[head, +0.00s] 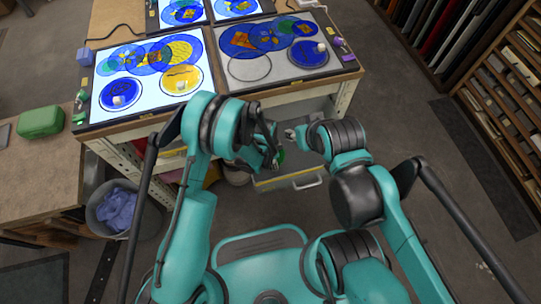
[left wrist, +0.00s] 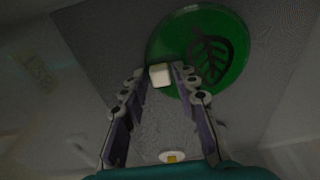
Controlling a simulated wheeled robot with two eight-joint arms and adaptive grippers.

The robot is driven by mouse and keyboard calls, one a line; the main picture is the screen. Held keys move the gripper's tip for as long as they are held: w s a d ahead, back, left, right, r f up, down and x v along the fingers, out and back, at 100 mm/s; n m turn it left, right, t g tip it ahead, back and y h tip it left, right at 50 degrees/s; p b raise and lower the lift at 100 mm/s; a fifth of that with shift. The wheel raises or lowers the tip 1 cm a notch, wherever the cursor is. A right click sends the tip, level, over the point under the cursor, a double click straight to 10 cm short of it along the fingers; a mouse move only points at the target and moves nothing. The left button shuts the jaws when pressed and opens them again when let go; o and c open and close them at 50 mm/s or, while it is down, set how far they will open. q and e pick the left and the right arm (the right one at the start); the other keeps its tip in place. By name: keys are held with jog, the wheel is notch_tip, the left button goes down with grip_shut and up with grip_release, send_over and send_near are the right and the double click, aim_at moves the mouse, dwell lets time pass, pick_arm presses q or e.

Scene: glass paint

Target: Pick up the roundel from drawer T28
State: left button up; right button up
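A green roundel (left wrist: 228,45) with a dark leaf drawn on it lies on a grey drawer floor (left wrist: 110,35) in the left wrist view. A small white block (left wrist: 161,75) stands at its near-left edge. My left gripper (left wrist: 160,70) is open, with its fingertips on either side of the block; contact is not clear. In the head view, the left gripper (head: 270,150) reaches into the open drawer (head: 290,184) and hides most of its inside. My right gripper (head: 291,134) is near the drawer's right side, too small to tell its state.
Above the drawer, the worktop holds a lit panel (head: 112,107) and a grey panel (head: 285,76) bearing blue and yellow roundels. A bucket (head: 113,207) stands at the left, and a green case (head: 40,121) sits on a side table. Racks line the right; floor there is clear.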

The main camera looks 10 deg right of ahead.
pick_arm(q)
grip_shut()
jog(key=shift+r, duration=0.1)
